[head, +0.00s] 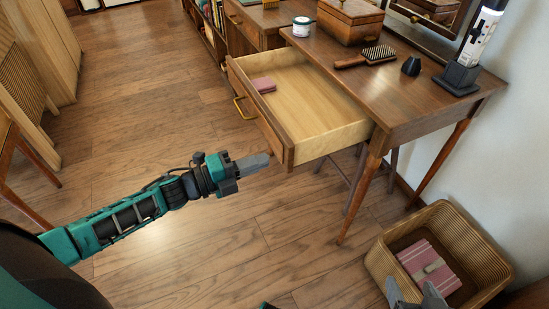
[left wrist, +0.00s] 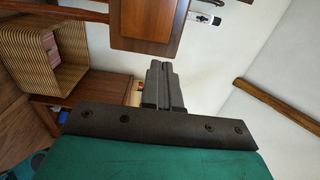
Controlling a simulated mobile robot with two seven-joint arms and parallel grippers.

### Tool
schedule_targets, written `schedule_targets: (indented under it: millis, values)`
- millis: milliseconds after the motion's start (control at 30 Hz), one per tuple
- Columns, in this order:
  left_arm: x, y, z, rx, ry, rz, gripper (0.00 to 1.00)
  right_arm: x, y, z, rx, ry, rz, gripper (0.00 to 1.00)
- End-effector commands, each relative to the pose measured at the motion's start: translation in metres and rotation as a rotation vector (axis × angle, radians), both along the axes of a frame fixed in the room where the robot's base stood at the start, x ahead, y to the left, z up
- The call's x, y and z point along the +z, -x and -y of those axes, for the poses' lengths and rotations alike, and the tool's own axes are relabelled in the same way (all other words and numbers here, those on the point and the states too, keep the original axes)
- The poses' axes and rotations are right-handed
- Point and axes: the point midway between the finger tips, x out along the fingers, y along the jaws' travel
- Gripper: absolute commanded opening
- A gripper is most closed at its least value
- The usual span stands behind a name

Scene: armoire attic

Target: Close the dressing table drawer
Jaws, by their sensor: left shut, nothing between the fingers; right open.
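The dressing table (head: 420,105) stands at the upper right, and its drawer (head: 312,95) is pulled far out to the left. The drawer has a pale wooden inside, a darker front (head: 258,112) and a brass handle (head: 241,107). A small pink item (head: 263,85) lies in its far corner. My left gripper (head: 262,162) is shut and empty, just left of and below the drawer's near front corner; contact cannot be told. Its closed fingers also show in the left wrist view (left wrist: 165,85). My right gripper (head: 415,294) is open, partly cut off at the bottom edge, by the wicker basket.
A wicker basket (head: 378,266) with a pink striped item (head: 422,262) stands on the floor at lower right. The tabletop holds a jar (head: 301,27), a wooden box (head: 350,18), a brush (head: 372,56) and a dark stand (head: 458,78). Open floor lies left of the drawer.

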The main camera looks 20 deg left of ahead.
Motion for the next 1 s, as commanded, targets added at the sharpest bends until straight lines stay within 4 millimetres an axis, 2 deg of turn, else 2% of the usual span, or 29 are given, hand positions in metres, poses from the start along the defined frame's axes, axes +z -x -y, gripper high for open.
schedule_targets:
  millis: [100,300,800,1000]
  values:
    - [0.000,-0.016,0.014,-0.001,0.001,0.003,0.00,-0.005,0.001,0.000,-0.002,0.000,-0.003,0.67]
    - [0.000,-0.030,0.026,0.000,0.001,0.000,0.00,-0.009,0.002,0.001,-0.002,0.000,-0.006,0.67]
    - [0.000,-0.034,0.029,0.001,0.001,-0.001,0.00,-0.009,0.002,0.001,-0.003,0.001,-0.007,0.67]
    - [0.000,-0.046,0.040,0.000,0.001,0.002,0.00,-0.014,0.002,0.002,-0.001,0.003,-0.007,0.67]
